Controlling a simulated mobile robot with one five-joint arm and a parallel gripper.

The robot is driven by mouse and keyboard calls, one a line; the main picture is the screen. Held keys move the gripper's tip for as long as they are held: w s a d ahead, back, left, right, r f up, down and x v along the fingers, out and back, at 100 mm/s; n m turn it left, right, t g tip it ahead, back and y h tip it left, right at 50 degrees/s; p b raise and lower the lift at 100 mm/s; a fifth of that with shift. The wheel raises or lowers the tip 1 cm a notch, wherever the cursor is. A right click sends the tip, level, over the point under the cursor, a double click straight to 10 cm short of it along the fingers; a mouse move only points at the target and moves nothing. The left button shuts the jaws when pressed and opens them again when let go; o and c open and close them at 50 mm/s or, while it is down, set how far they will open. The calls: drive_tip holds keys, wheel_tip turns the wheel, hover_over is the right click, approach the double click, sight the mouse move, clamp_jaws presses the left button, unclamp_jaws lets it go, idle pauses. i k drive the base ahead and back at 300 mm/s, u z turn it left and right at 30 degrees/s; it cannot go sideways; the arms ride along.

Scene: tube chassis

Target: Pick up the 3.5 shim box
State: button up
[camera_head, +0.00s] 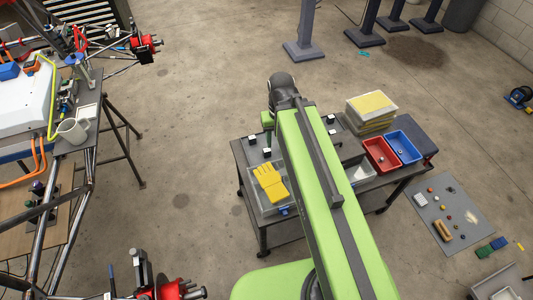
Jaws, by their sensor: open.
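Several small dark boxes with white tops stand on the grey cart (240,160), partly behind my green arm. One dark box (252,140) is near the cart's left back corner, and another dark box (267,153) is just in front of it. Two more, a dark box (330,118) and a dark box (332,132), show right of my arm. Their markings are too small to read, so I cannot tell which is the 3.5 shim box. My arm reaches over the cart and its forearm bends down at the far end. My gripper is hidden.
A tube chassis (42,215) stands left. A grey mat (440,230) with small parts lies right.

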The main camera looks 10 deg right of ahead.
sight(266, 152)
drive_tip(key=z, duration=0.05)
drive_tip(key=k, duration=0.1)
drive_tip(key=u, duration=2.75)
drive_tip(key=k, duration=1.2)
drive_tip(key=z, duration=0.75)
drive_tip(key=i, duration=1)
drive_tip(key=u, duration=0.1)
